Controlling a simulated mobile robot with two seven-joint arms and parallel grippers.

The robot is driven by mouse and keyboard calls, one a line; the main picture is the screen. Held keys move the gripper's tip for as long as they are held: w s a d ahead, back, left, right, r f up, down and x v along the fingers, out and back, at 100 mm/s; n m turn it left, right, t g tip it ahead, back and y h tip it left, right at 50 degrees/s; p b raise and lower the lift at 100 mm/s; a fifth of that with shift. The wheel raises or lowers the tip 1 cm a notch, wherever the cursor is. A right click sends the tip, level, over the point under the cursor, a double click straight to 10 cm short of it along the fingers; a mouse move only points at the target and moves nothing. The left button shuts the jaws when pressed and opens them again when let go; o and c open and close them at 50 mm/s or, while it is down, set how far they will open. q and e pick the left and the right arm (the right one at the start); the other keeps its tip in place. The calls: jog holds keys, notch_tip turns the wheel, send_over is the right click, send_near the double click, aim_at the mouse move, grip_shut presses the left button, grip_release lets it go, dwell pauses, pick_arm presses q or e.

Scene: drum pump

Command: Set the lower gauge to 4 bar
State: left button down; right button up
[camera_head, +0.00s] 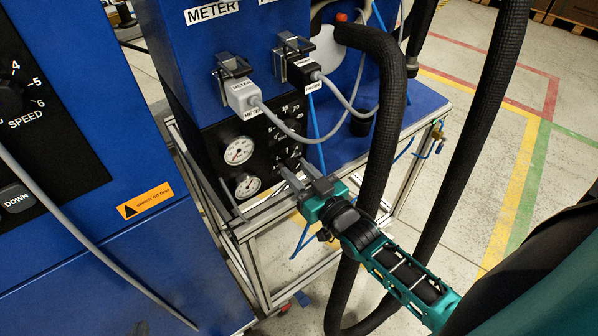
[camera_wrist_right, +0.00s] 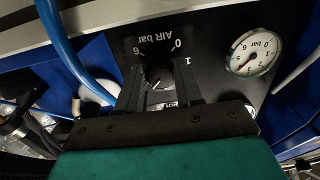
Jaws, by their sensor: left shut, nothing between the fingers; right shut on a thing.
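The lower gauge (camera_head: 247,186) is a small white round dial low on the black panel (camera_head: 210,138). It also shows, upside down, in the right wrist view (camera_wrist_right: 253,53); its needle is seen there, but the exact reading is too small to tell. The upper gauge (camera_head: 239,150) sits just above it. My right gripper (camera_head: 289,174) is at the panel, right of the lower gauge. In the right wrist view its fingers are shut on a dark round knob (camera_wrist_right: 157,79) beside the "AIR bar" scale. The fingers hide part of the knob. My left gripper is not seen.
Thick black hoses (camera_head: 381,130) hang close beside my right gripper. A metal frame rail (camera_head: 262,217) runs below the panel. A blue hose (camera_wrist_right: 65,45) passes near the knob in the right wrist view.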

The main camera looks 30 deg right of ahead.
jog(key=o, duration=1)
jog(key=s, duration=0.4)
jog(key=s+d, duration=0.1)
jog(key=s, duration=0.3)
jog(key=s+d, duration=0.1)
jog(key=s, duration=0.3)
jog(key=shift+s, duration=0.4)
jog(key=shift+a, duration=0.15)
jog(key=shift+s+a+f+n+g+h, duration=0.1)
jog(key=shift+s+a+f+n+g, duration=0.1)
jog(key=shift+a+f+g, duration=0.9)
jog(key=shift+s+a+f+n+g+h, duration=0.15)
jog(key=shift+s+a+f+g, duration=0.1)
jog(key=shift+a+f+g, duration=0.9)
jog(key=shift+s+a+f+n+g+h, duration=0.1)
jog(key=shift+s+a+f+n+g, duration=0.1)
jog(key=shift+a+f+g, duration=0.9)
